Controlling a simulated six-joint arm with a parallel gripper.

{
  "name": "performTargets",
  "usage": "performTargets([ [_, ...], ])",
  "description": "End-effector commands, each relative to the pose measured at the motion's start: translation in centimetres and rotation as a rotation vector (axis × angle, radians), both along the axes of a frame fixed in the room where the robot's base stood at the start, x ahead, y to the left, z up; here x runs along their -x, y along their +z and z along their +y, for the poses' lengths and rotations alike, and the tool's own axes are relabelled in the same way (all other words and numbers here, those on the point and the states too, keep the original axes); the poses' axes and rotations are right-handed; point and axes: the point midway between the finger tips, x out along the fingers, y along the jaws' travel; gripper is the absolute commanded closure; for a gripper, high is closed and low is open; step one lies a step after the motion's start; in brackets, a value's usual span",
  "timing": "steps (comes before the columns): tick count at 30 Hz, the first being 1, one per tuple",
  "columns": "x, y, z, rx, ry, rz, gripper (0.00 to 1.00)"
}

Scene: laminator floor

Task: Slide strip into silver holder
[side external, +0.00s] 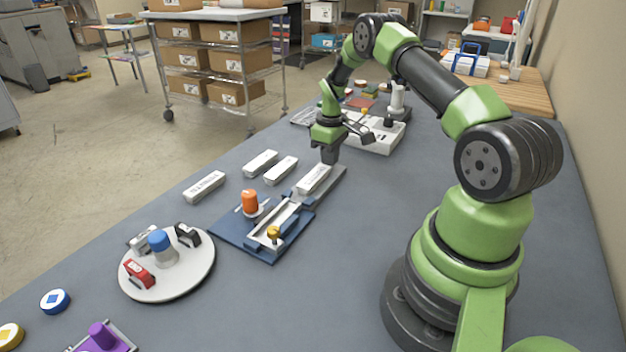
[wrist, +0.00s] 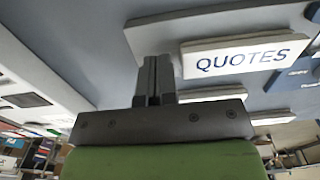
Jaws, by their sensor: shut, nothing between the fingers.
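A white strip (side external: 314,179) lies flat on a grey rail (side external: 334,186). In the wrist view the strip (wrist: 245,65) reads "QUOTES". The silver holder (side external: 262,233) is a narrow open channel on a blue base (side external: 235,238), at the near end of the rail and in line with it. My gripper (side external: 329,160) is shut and empty, pointing down by the strip's far end, away from the holder. In the wrist view the shut fingers (wrist: 153,75) are just left of the strip; I cannot tell whether they touch it.
Several other white strips, one (side external: 205,186) farthest left, lie on the bench. A round white turntable (side external: 185,280) is at the near left. A white machine (side external: 378,138) stands behind my gripper. Bench right of the rail is clear.

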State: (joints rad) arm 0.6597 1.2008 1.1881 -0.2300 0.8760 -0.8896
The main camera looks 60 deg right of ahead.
Motion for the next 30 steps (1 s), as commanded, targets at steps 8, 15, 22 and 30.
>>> performTargets([
  [8, 0.0, 0.5, 0.0, 0.000, 0.000, 0.000, 1.00],
  [15, 0.0, 0.5, 0.0, 0.000, 0.000, 0.001, 1.00],
  [22, 0.0, 0.5, 0.8, 0.000, 0.001, 0.001, 1.00],
  [30, 0.0, 0.5, 2.0, 0.000, 0.002, 0.000, 1.00],
])
